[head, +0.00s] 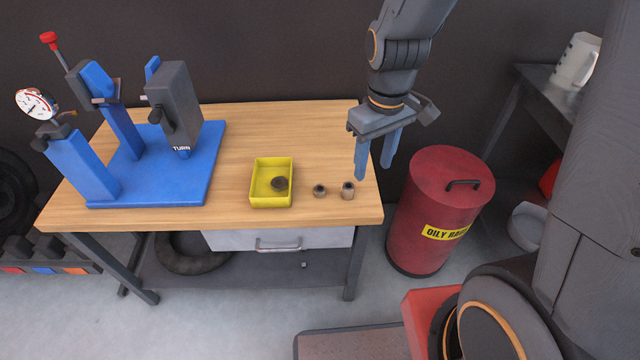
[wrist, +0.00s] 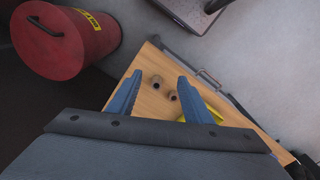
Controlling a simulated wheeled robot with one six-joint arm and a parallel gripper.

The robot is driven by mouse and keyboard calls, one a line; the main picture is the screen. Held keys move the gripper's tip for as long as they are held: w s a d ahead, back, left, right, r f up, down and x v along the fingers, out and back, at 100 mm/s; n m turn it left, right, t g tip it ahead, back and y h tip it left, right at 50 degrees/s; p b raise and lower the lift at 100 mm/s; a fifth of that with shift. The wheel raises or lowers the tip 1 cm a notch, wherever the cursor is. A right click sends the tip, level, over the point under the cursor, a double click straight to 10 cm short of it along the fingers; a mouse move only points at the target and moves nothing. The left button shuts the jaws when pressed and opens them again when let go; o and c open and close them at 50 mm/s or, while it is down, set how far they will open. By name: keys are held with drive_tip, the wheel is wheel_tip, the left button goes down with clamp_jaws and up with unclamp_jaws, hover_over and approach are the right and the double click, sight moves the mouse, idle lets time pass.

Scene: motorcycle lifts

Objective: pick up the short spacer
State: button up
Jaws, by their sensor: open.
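The short spacer (head: 319,191), a small dark-topped cylinder, stands on the wooden bench between the yellow tray and a taller spacer (head: 347,190). In the wrist view the short spacer (wrist: 172,96) appears nearer the tray, and the taller spacer (wrist: 156,80) is up and left of it. My gripper (head: 375,168) has its blue fingers apart and empty, pointing down above the bench's right end, to the right of both spacers. In the wrist view both spacers appear between the fingers of my gripper (wrist: 158,78), below them and apart from them.
The yellow tray (head: 271,201) holds a dark round part (head: 280,184). A blue fixture (head: 150,180) with a dial gauge (head: 37,104) covers the bench's left side. A red oily-rags can (head: 447,205) stands right of the bench. Bare wood (head: 240,135) lies behind the tray.

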drive_tip(key=w+a+f+n+p, duration=0.3)
drive_tip(key=w+a+f+n, duration=0.55)
drive_tip(key=a, duration=0.25)
drive_tip(key=shift+n, duration=0.45)
drive_tip(key=shift+s+f+p, duration=0.1)
drive_tip(key=shift+f+p, duration=1.35)
drive_tip(key=shift+f, duration=2.3)
drive_tip(key=c, duration=1.1)
